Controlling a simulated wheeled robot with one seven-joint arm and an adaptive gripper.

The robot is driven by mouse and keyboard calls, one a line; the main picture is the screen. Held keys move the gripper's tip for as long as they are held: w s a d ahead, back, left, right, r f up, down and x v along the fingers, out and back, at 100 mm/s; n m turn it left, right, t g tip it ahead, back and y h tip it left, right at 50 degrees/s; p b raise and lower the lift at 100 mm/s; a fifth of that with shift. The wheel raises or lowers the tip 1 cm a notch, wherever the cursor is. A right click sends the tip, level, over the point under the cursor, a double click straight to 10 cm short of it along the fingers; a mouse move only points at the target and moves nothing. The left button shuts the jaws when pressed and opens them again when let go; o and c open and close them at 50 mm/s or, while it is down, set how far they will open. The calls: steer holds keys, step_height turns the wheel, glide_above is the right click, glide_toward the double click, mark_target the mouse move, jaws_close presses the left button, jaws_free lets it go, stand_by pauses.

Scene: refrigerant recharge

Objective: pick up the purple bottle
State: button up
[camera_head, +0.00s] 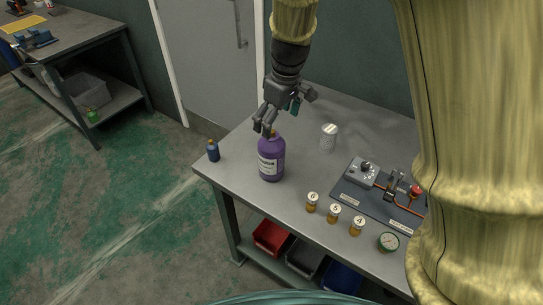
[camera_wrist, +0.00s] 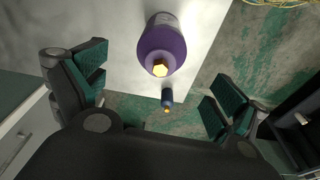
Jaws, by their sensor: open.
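The purple bottle (camera_head: 271,160) stands upright on the grey workbench (camera_head: 235,172), with a pale label on its side and an orange-yellow cap. In the wrist view the purple bottle (camera_wrist: 161,47) shows from above with its yellow cap toward me, lying between the lines of the two fingers but beyond their tips. My gripper (camera_head: 272,118) is above the bottle in the head view, its fingers pointing down near the cap. In the wrist view my gripper (camera_wrist: 155,93) is open with wide-spread, teal-padded fingers and nothing between them.
A small dark blue bottle (camera_head: 213,150) stands at the bench's left corner. A white canister (camera_head: 329,137) stands right of the purple bottle.

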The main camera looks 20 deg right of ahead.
mark_target(274, 132)
steer(key=f, duration=0.3)
steer(key=shift+w+a+f, duration=0.15)
steer(key=shift+w+a, duration=0.1)
steer(key=shift+w, duration=0.1)
steer(key=shift+f+p, duration=0.35)
steer(key=shift+f, duration=0.05)
steer(key=shift+w+a+f+p, duration=0.15)
steer(key=shift+f+p, duration=0.15)
steer(key=shift+f, duration=0.3)
steer(key=shift+w+a+f+p, duration=0.1)
steer(key=shift+f+p, duration=0.15)
steer(key=shift+f, duration=0.3)
steer(key=shift+w+a+f+p, duration=0.15)
steer(key=shift+f+p, duration=0.15)
steer(key=shift+f, duration=1.05)
steer(key=shift+a, duration=0.1)
steer(key=shift+c, duration=0.3)
steer(key=shift+w, duration=0.1)
steer(key=c, duration=2)
steer(key=shift+r, duration=0.1)
steer(key=shift+c, duration=0.4)
steer(key=shift+w+r, duration=0.1)
